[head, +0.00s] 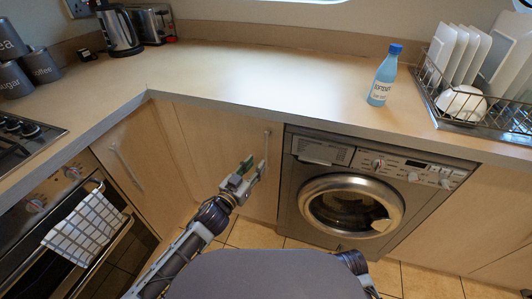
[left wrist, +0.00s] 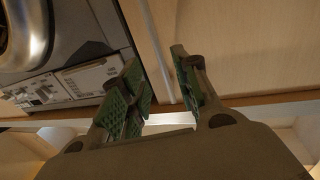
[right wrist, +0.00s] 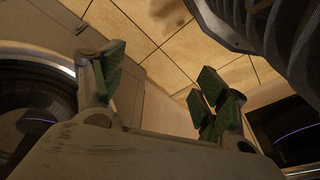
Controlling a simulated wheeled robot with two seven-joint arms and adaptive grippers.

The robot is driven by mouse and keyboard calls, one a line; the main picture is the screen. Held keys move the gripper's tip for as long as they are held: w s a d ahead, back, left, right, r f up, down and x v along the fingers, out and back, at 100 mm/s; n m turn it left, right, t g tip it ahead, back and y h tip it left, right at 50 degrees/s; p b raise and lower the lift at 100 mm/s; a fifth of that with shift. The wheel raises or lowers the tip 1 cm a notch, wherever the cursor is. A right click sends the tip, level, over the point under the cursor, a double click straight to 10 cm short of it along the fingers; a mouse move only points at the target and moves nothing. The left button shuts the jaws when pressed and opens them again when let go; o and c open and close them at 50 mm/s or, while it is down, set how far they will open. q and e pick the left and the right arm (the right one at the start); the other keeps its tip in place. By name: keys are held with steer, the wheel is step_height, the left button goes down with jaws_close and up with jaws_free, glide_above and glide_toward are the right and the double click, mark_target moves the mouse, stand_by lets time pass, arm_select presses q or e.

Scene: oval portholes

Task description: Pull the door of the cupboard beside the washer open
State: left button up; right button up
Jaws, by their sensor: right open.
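The cupboard door (head: 225,145) is a pale wood panel left of the washer (head: 350,205), and looks shut. Its upright bar handle (head: 267,142) is near the door's right edge, and its lower part is by my left gripper. My left gripper (head: 254,168) is in front of the door by the handle, fingers apart. In the left wrist view the open fingers (left wrist: 158,88) point at the wood front; I cannot tell whether the handle is between them. My right gripper (right wrist: 160,85) is open and empty, low near the washer front and above the floor tiles.
The worktop (head: 240,75) overhangs the door. A blue bottle (head: 384,76) and a dish rack (head: 480,120) stand on it. Another cupboard door (head: 135,160) and the oven with a checked towel (head: 84,228) are at the left. Tiled floor (head: 252,234) lies below.

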mark_target(266, 152)
arm_select(q)
steer(key=b+x, duration=0.1)
steer(key=x, duration=0.7)
steer(key=shift+w+d, duration=0.1)
steer(key=shift+w, duration=0.05)
arm_select(e)
steer(key=shift+w+a+r+t, duration=0.15)
steer(key=shift+r, duration=0.45)
steer(key=shift+w+a+r+t, duration=0.1)
steer(key=shift+w+r+t, duration=0.05)
steer(key=shift+r, duration=0.4)
arm_select(q)
steer(key=shift+c, duration=0.5)
arm_select(e)
steer(key=shift+s+f, duration=0.1)
steer(key=shift+f, duration=0.05)
arm_select(q)
jaws_close()
